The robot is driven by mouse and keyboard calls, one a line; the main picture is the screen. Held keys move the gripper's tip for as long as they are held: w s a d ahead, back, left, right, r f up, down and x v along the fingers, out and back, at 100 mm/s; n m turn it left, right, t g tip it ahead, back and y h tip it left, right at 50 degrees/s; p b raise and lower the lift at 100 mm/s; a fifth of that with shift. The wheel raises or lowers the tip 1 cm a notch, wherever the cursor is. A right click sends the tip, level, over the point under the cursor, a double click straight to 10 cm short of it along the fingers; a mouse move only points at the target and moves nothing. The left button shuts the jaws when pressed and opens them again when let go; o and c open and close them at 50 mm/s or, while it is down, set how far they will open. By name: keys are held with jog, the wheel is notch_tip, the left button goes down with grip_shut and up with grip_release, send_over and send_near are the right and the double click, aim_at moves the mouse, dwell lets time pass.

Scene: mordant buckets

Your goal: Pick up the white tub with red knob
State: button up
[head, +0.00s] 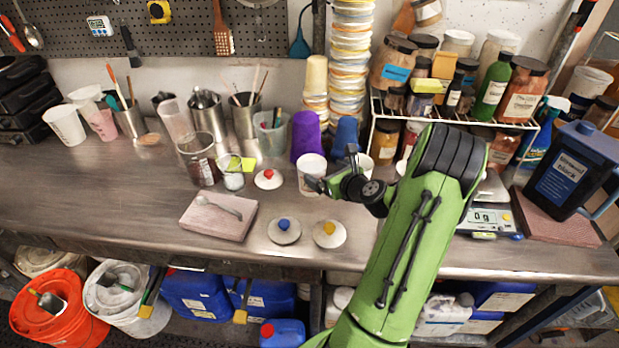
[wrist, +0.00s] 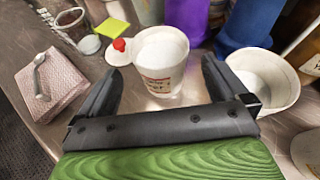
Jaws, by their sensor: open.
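A white tub (head: 312,172) with red lettering stands upright and open-topped on the metal bench; it shows between and beyond my fingers in the wrist view (wrist: 163,72). A white lid with a red knob (head: 268,178) lies flat to its left, apart from it in the head view; the wrist view shows it partly behind the tub (wrist: 119,54). No knob shows on the tub itself. My gripper (head: 331,167) is open and empty, close to the tub on its right in the head view. In the wrist view my fingers (wrist: 160,72) point towards it, one each side. Contact cannot be told.
Another white tub (wrist: 262,78) stands just right of my right finger. Purple (head: 306,136) and blue (head: 346,135) cups stand close behind. Lids with blue (head: 284,231) and yellow (head: 329,233) knobs lie in front.

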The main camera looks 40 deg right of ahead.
aim_at(305, 162)
jog(key=x, duration=0.8)
jog(key=shift+w+f, duration=0.2)
jog(key=shift+w, duration=0.05)
jog(key=shift+s, duration=0.15)
jog(key=shift+c, duration=0.3)
jog(key=shift+r, duration=0.1)
jog(key=c, duration=0.8)
notch_tip(305, 162, up, 10)
jog(key=p, duration=0.2)
